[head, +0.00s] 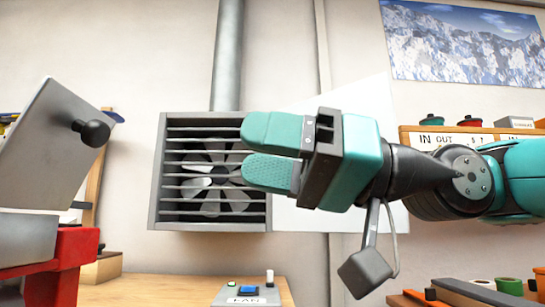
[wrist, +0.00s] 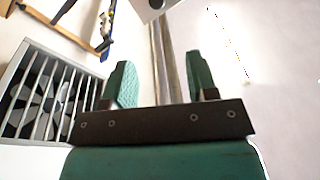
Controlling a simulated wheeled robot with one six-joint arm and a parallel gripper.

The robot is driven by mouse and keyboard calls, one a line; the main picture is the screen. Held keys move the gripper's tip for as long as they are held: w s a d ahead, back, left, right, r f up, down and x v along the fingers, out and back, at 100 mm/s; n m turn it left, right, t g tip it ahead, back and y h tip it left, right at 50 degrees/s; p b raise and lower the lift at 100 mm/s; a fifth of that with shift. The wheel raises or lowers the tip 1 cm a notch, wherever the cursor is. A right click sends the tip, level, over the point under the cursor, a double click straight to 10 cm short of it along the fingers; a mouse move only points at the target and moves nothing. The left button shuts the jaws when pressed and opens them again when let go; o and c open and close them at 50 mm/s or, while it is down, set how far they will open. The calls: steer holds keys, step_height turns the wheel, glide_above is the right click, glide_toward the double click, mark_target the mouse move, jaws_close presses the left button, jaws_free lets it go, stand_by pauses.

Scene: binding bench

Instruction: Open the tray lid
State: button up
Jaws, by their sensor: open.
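The tray lid (head: 42,145) is a grey metal panel at the left of the head view. It stands tilted up steeply, with a black round knob (head: 94,132) on its face. The grey tray body (head: 25,240) is below it, cut off by the left edge; its inside is hidden. My gripper (head: 247,152) is open and empty, its teal fingers pointing left, well to the right of the knob and apart from it. In the wrist view my gripper (wrist: 157,78) shows a clear gap between its fingers. A pale piece at the top there may be the lid.
The tray is on a red stand (head: 62,262). A vent fan (head: 208,170) is on the wall behind my gripper. A small control box (head: 247,294) sits on the bench below. Shelves with jars are at right. Open air separates my gripper from the lid.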

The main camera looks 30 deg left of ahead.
jaws_close()
steer(key=n+y+p, duration=0.2)
steer(key=n+p, duration=0.3)
steer(key=n, duration=1.7)
glide_toward(104, 132)
steer(key=x, duration=0.7)
steer(key=shift+a+r, duration=0.1)
steer(key=shift+a, duration=0.15)
